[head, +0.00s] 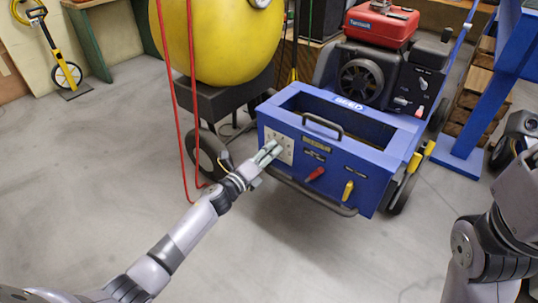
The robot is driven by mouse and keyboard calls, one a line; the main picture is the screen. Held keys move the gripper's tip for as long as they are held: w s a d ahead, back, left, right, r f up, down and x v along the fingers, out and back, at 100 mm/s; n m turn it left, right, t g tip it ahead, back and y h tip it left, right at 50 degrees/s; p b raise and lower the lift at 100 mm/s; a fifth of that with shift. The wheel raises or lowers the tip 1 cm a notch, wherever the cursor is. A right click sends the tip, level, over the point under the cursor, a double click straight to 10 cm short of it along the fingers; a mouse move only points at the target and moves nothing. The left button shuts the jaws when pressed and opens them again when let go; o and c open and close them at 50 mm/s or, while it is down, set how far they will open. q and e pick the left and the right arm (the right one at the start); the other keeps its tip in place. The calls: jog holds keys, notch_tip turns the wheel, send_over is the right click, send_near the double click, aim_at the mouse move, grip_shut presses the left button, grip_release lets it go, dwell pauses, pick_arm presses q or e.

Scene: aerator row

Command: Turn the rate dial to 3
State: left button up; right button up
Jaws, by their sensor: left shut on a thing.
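The rate dial sits on a pale square plate (279,146) at the left of the front panel of a blue machine (338,163). My left gripper (269,153) is at this plate, shut on the dial. The fingers hide most of the dial, and its setting cannot be read. Dark marks show on the plate around the fingers. My right arm comes in at the right edge, and its gripper is not in view.
A red lever (315,174) and a yellow lever (348,190) stick out of the panel to the right. A black handle (322,126) is above and a dark bar (310,196) runs below. A yellow tank (222,40) stands behind left. The floor at front is clear.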

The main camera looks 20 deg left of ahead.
pick_arm(q)
jog(key=shift+d+f, duration=0.1)
dwell(0.5)
jog(key=o, duration=1.2)
jog(key=shift+s, duration=0.1)
jog(key=v, duration=1.2)
